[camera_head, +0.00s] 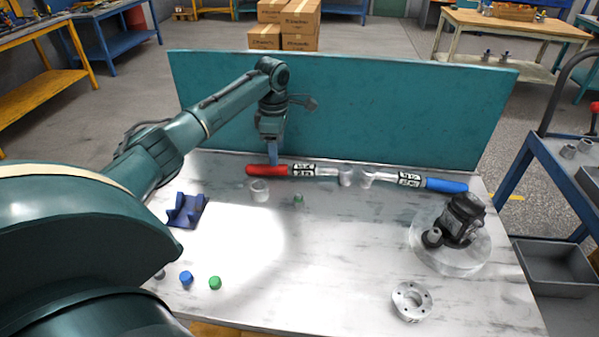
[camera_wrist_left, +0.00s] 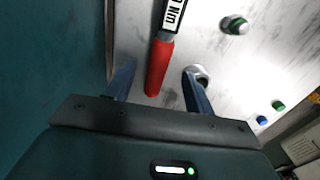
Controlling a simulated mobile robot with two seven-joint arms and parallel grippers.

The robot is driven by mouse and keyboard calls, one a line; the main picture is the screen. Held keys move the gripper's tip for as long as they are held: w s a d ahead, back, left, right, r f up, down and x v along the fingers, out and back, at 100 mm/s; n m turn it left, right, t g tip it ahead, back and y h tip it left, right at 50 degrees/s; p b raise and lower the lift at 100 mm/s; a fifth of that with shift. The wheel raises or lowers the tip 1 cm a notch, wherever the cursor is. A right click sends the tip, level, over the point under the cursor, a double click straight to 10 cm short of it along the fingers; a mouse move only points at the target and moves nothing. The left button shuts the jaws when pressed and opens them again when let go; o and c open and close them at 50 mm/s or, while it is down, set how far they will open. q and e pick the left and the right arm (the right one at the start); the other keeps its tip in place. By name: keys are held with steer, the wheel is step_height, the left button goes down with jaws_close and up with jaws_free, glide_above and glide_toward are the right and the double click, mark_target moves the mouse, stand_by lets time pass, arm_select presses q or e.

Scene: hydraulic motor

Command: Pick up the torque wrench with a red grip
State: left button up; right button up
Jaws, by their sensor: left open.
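The torque wrench with a red grip (camera_head: 267,170) lies on the worktable along its back edge, its red end to the left and its head towards the middle. In the left wrist view its red grip (camera_wrist_left: 159,66) sits between the two fingers. My left gripper (camera_head: 273,153) points down above the red grip in the head view. The left gripper (camera_wrist_left: 157,88) is open, one finger on each side of the grip, and holds nothing. Whether the fingers are level with the grip is hard to tell. My right gripper is not in view.
A blue-grip torque wrench (camera_head: 445,185) lies to the right, head to head with the red one. A teal panel (camera_head: 400,120) stands close behind. A pale metal ring (camera_head: 259,190) is near the red grip. A dark motor (camera_head: 461,219) stands at the right; the table (camera_head: 330,260) centre is free.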

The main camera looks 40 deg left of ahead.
mark_target(299, 174)
arm_select(q)
step_height(299, 174, down, 7)
steer(key=shift+r, duration=0.2)
stand_by(0.3)
steer(key=shift+r, duration=0.1)
jaws_close()
stand_by(0.3)
